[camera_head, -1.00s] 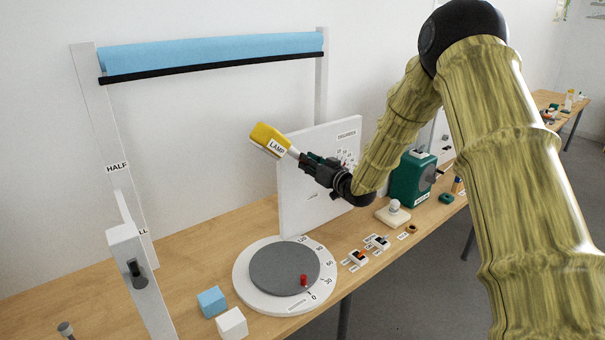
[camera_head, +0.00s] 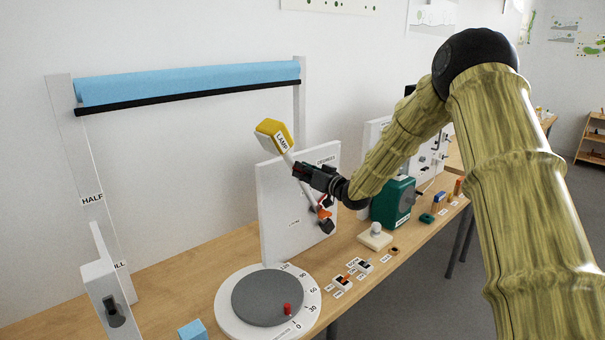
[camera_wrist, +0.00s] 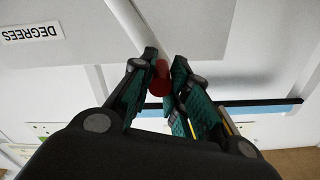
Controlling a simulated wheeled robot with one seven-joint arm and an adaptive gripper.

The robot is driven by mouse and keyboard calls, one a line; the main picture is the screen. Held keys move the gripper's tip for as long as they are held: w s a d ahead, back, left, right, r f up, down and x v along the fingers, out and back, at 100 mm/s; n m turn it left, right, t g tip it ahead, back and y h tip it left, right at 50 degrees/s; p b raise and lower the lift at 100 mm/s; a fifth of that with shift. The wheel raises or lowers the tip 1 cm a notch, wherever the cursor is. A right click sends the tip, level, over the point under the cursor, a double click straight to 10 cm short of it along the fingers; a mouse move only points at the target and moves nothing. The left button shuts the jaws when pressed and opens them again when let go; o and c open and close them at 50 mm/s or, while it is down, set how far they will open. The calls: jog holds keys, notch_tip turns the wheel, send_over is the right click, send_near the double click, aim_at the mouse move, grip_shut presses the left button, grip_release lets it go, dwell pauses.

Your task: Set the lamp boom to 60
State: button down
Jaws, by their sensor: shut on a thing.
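The lamp boom (camera_head: 284,158) is a pale rod with a yellow head (camera_head: 273,135) labelled LAMP. It stands at the white upright panel (camera_head: 285,215), tilted up and to the left, with an orange and dark pivot part (camera_head: 324,214) low on the right. My gripper (camera_head: 298,170) is at the boom, in front of the panel. In the wrist view my gripper (camera_wrist: 160,72) is shut on a red knob (camera_wrist: 160,84) beside the pale rod. A DEGREES label (camera_wrist: 32,33) shows in the wrist view; the scale numbers are hidden or too small to read.
A grey dial with a red peg (camera_head: 287,309) sits on the wooden table, with a blue block (camera_head: 192,330) near it. A green box (camera_head: 394,203), a white knob base (camera_head: 375,237) and small switches (camera_head: 343,283) stand right. A blue roller screen (camera_head: 190,82) hangs behind.

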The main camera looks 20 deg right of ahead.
jog(key=c, duration=1.4)
grip_release()
jog(key=shift+o, duration=0.4)
jog(key=shift+s+d+f, duration=0.1)
jog(key=shift+s+f, duration=0.05)
jog(key=shift+s, duration=0.05)
jog(key=v, duration=1.1)
jog(key=shift+s, duration=0.3)
